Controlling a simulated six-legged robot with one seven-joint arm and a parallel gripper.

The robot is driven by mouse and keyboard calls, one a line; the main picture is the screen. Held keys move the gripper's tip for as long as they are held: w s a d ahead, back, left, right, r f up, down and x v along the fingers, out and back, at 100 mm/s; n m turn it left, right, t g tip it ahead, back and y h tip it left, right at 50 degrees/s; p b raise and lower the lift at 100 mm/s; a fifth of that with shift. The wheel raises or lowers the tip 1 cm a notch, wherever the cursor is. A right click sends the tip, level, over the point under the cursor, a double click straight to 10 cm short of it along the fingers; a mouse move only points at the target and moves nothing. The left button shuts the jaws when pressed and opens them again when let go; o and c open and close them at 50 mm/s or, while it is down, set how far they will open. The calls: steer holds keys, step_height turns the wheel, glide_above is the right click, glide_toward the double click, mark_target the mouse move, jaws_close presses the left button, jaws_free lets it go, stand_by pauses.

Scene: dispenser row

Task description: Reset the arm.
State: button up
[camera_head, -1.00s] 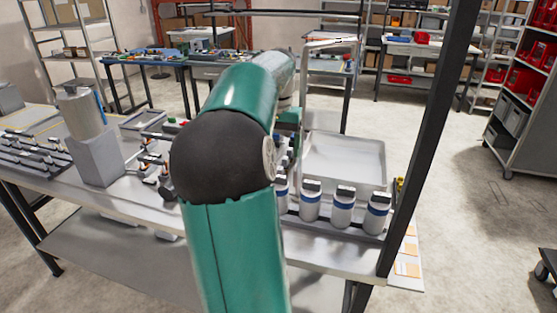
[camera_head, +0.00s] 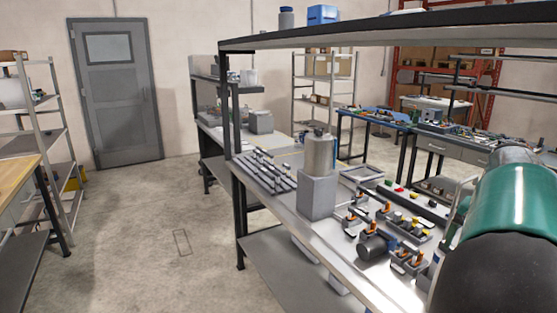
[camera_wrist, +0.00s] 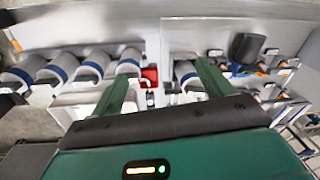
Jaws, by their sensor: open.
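My gripper (camera_wrist: 163,90) shows in the wrist view with its two green fingers spread apart. Nothing sits between the fingertips except the bench scene beyond them. In the head view my green arm with its black joint fills the lower right corner, and the gripper itself is out of that picture. White bottles with blue bands (camera_wrist: 57,68) stand in a row left of and beyond the fingers in the wrist view. One more banded bottle (camera_wrist: 184,71) shows between the fingers, close to the right one. A small red item (camera_wrist: 150,76) lies between the fingers in the picture.
The workbench (camera_head: 345,232) carries a grey block with a cylinder (camera_head: 318,180), a rack of small parts (camera_head: 268,170) and orange-topped fittings (camera_head: 372,205). An overhead shelf (camera_head: 350,32) and its post (camera_head: 228,110) stand near. Open floor (camera_head: 160,235) lies left, before a grey door (camera_head: 117,90).

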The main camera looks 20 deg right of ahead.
steer(key=w+a+n+t, duration=0.1)
steer(key=w+a+n, duration=0.1)
steer(key=a, duration=0.6)
steer(key=w+a+n+t, duration=0.1)
steer(key=w+a+n, duration=0.2)
steer(key=a, duration=0.4)
steer(key=s+a+f+n, duration=0.2)
steer(key=a+n, duration=0.1)
steer(key=a, duration=0.5)
steer(key=s+a+f+n+t, duration=0.1)
steer(key=s+a+f+n, duration=0.1)
steer(key=a, duration=0.7)
steer(key=s+a+f+n+t, duration=0.1)
steer(key=s+a+f+n, duration=0.1)
steer(key=a, duration=0.7)
steer(key=shift+n, duration=0.9)
steer(key=c, duration=0.9)
steer(key=shift+s+d, duration=0.1)
steer(key=shift+d, duration=0.15)
steer(key=shift+c, duration=0.2)
